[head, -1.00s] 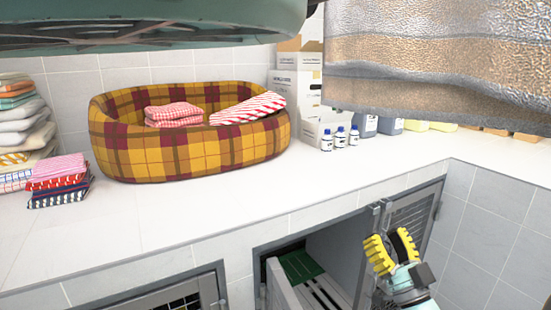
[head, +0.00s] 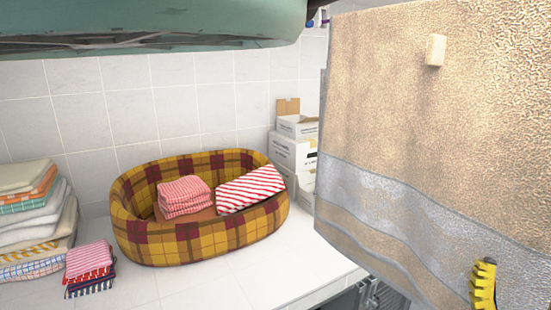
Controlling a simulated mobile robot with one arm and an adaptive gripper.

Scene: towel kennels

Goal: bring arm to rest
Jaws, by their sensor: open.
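My gripper (head: 484,287) shows at the lower right of the head view, with yellow ridged finger pads. It is mostly cut off by the frame edge and in front of the hanging beige towel. One finger pad shows clearly, and I see nothing held in it. The rest of my arm is out of view.
A large beige towel with a grey band (head: 420,120) hangs close at the right. A plaid pet bed (head: 190,240) holding folded cloths stands on the white counter (head: 200,295). Towel stacks (head: 35,215) stand at the left, boxes (head: 294,150) behind. A green object (head: 150,25) overhangs above.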

